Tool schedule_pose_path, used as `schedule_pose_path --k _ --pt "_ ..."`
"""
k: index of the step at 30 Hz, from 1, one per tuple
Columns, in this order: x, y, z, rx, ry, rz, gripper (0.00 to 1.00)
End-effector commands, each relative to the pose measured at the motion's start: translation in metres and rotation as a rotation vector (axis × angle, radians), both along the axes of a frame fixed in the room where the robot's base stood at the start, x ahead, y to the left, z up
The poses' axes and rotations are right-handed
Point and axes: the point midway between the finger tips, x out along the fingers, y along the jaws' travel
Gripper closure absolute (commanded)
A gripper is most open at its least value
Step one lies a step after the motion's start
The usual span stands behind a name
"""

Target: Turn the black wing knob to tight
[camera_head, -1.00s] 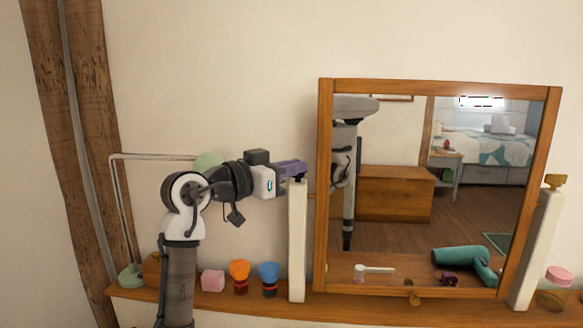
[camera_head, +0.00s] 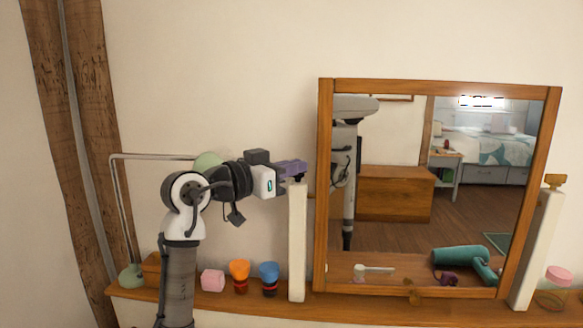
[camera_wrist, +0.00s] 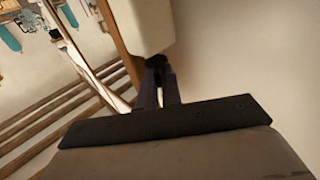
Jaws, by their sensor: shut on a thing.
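My gripper (camera_head: 299,172) reaches in from the left, with its purple fingers at the top of the left white post beside the mirror. In the wrist view, the fingers (camera_wrist: 160,82) are closed together on a small dark thing, the black wing knob (camera_wrist: 156,62), against the end of the pale post (camera_wrist: 145,25). The knob is mostly hidden by the fingers, and its wing angle cannot be told. The wood-framed mirror (camera_head: 322,200) stands just right of the post.
On the wooden shelf (camera_head: 340,311) stand a pink block (camera_head: 213,281), an orange-topped jar (camera_head: 240,275) and a blue-topped jar (camera_head: 269,278) below my arm. A green lamp (camera_head: 130,275) is at the left. A pink-lidded jar (camera_head: 556,285) stands right of the right post (camera_head: 537,250).

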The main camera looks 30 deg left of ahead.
Motion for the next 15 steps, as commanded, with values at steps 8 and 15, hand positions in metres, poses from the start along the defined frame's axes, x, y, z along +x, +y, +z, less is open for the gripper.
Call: schedule_pose_path --k 8,15 --pt "0.0001 -0.0003 0.0004 0.001 0.0 0.0 1.0" --pt "0.0001 -0.0003 0.0003 0.0 0.0 0.0 0.75"
